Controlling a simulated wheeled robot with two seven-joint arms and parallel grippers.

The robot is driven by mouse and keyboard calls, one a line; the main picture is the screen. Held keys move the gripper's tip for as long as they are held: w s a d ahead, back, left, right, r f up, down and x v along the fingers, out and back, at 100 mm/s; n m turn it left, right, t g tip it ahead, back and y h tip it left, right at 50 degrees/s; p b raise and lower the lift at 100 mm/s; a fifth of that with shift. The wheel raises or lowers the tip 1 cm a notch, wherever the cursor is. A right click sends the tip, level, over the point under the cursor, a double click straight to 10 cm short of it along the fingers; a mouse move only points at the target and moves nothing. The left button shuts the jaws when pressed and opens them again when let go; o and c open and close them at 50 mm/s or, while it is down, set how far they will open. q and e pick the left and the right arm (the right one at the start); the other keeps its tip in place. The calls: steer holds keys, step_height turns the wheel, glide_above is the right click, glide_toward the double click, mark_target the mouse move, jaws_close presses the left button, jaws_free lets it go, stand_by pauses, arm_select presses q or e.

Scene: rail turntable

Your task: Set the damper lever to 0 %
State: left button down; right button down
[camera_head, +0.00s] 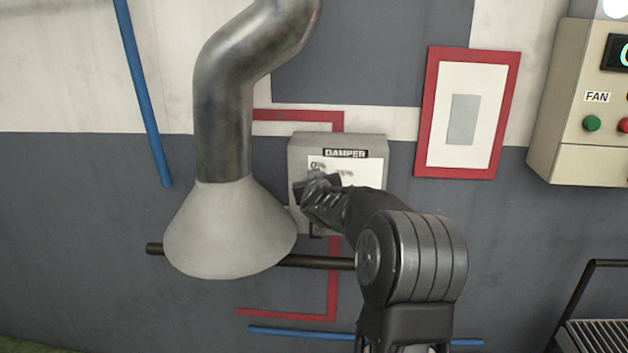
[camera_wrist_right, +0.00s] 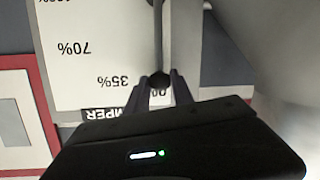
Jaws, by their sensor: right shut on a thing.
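The damper box (camera_head: 365,148) is a grey box on the wall with a white scale plate; 0% and 35% show in the head view. In the right wrist view the plate (camera_wrist_right: 95,25) appears upside down, with 35% and 70% readable. The damper lever (camera_wrist_right: 158,40) is a thin dark rod ending between the fingers of my right gripper (camera_wrist_right: 158,92). The gripper is shut on the lever's end, close to the partly covered 0% mark. In the head view my right gripper (camera_head: 308,188) covers most of the lever. My left gripper is not in view.
A metal duct with a flared hood (camera_head: 230,230) stands just left of the damper box, close to my gripper. A dark horizontal bar (camera_head: 318,262) runs below the box. A red-framed panel (camera_head: 468,110) and a fan control box (camera_head: 575,105) are to the right.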

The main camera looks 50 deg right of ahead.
steer(key=shift+w+a, duration=0.1)
steer(key=c, duration=1.1)
jaws_free()
steer(key=v, duration=0.7)
steer(key=shift+s+a, duration=0.25)
steer(key=shift+s, duration=0.05)
steer(key=shift+r, duration=0.1)
